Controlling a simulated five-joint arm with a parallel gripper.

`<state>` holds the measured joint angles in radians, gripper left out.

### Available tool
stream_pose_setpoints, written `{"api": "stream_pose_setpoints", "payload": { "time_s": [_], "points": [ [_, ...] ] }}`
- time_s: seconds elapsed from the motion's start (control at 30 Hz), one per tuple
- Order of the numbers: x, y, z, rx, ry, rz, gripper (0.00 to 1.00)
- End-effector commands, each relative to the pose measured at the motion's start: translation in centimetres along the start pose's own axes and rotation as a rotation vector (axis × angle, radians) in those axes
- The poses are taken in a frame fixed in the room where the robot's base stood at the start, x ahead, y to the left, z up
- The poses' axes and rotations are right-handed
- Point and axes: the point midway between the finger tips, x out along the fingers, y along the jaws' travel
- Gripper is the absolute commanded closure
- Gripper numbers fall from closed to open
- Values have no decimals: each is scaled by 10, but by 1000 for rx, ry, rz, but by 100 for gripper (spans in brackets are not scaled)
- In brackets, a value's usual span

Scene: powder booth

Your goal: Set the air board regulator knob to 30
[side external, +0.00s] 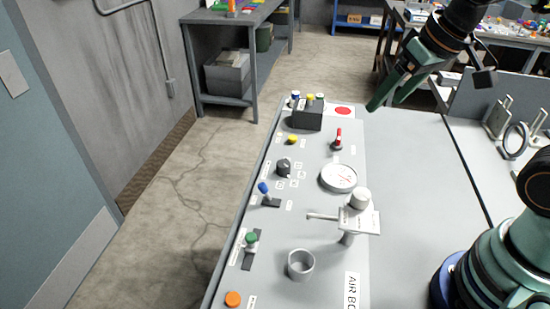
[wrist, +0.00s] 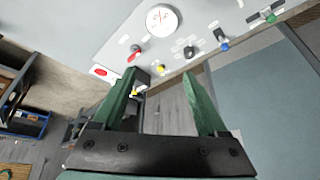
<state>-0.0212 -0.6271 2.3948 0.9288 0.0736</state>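The air board (side external: 315,215) is a light grey sloped panel with several controls. A dark round knob (side external: 284,166) with small labels around it sits left of a white dial gauge (side external: 339,177). A white-capped fitting (side external: 361,197) with a side rod and plate stands nearer the camera. I cannot tell which is the regulator, nor read any setting. In the wrist view the dark knob (wrist: 189,52) shows beyond the fingers, near the gauge (wrist: 163,18). My gripper (side external: 386,104) is open and empty, above the panel's far right edge and apart from both; its fingers also show in the wrist view (wrist: 162,74).
A red lever (side external: 338,140), yellow button (side external: 292,139), blue toggle (side external: 264,190), green toggle (side external: 251,240), orange button (side external: 233,298) and grey cup (side external: 300,264) crowd the panel. A dark box (side external: 308,114) stands at its far end. The right grey surface (side external: 415,190) is clear.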

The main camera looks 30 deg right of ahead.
Motion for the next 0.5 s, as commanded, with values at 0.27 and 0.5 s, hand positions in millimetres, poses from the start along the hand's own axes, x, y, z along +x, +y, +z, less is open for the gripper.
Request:
{"api": "stream_pose_setpoints", "payload": {
  "time_s": [0.27,0.5],
  "points": [
    [21,-27,-52,152,-142,2,25],
    [61,-55,-88,286,-260,35,25]
  ]
}}
